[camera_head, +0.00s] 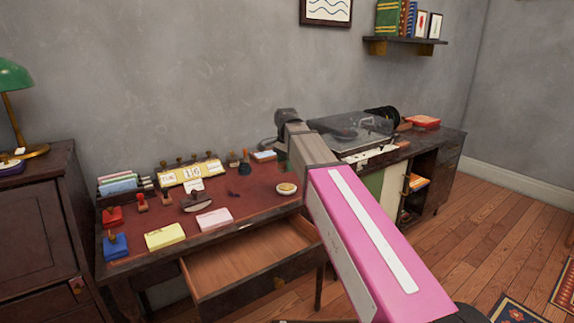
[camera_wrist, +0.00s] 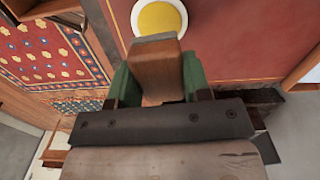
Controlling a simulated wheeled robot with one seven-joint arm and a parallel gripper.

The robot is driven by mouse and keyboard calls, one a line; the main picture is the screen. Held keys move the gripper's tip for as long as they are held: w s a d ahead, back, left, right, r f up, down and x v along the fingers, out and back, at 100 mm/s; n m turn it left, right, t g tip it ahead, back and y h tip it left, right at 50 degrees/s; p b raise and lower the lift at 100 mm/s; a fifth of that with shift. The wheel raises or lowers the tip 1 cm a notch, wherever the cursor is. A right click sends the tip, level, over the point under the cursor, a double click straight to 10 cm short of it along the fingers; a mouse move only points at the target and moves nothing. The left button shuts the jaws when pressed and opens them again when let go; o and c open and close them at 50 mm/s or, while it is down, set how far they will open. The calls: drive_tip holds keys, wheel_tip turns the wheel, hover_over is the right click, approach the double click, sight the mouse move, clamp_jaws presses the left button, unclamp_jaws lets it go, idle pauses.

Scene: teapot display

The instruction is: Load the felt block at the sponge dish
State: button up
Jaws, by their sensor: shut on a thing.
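The felt block (camera_wrist: 157,58) is a brown wooden block with a grey felt edge. My gripper (camera_wrist: 155,78) is shut on it, with green pads at its two sides. The sponge dish (camera_wrist: 159,3) is a round white dish with a yellow sponge, just beyond the block's felt edge in the wrist view. I cannot tell whether the block touches the dish. In the head view the sponge dish (camera_head: 286,190) stands at the right of the red desk top (camera_head: 235,207). The felt block cannot be made out there.
An open drawer (camera_head: 245,262) juts from the desk front. Several stamps, a yellow pad (camera_head: 164,237), a pink pad (camera_head: 214,219) and a calendar block (camera_head: 190,172) stand on the desk. A record player (camera_head: 350,130) is at the right. My pink arm hides part of the desk's right side.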

sight(286, 186)
drive_tip(key=shift+f, duration=2.95)
drive_tip(key=shift+f, duration=0.55)
drive_tip(key=shift+r, duration=0.15)
drive_tip(key=shift+r, duration=3.4)
